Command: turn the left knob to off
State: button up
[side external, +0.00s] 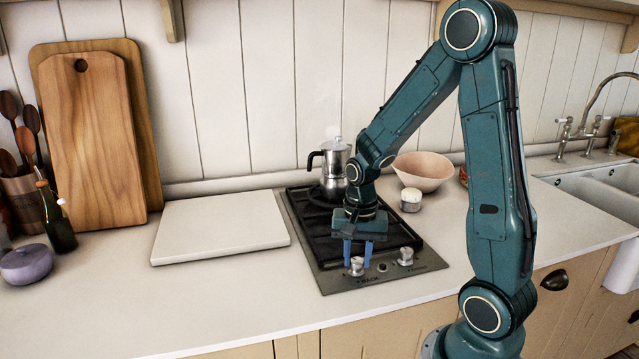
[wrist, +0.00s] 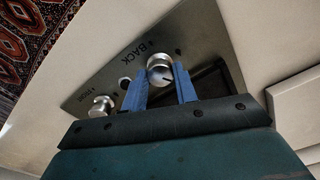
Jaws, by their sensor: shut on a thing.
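The left knob (side external: 356,266) is a silver dial beside the BACK label on the cooktop's front strip. My gripper (side external: 357,264) points down over it, with one blue finger on each side. In the wrist view the same knob (wrist: 160,68) sits between the tips of my blue fingers (wrist: 158,74), which are shut on it. A dark line shows on its face; its exact setting is too small to read.
A moka pot (side external: 335,168) stands at the back of the black cooktop (side external: 322,246), with faint steam above it. A small white-topped jar (side external: 411,200) and a pink bowl (side external: 424,170) are to the right. A pale board (side external: 222,226) lies left. The front counter is clear.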

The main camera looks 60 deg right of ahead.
aim_at(357, 261)
jog(key=m, duration=0.6)
jog(key=shift+w, duration=0.1)
dwell(0.3)
jog(key=o, duration=1)
jog(key=shift+c, duration=0.2)
jog(key=shift+r, duration=0.15)
notch_tip(357, 261, up, 14)
jog(key=shift+f, duration=0.2)
jog(key=shift+a, duration=0.1)
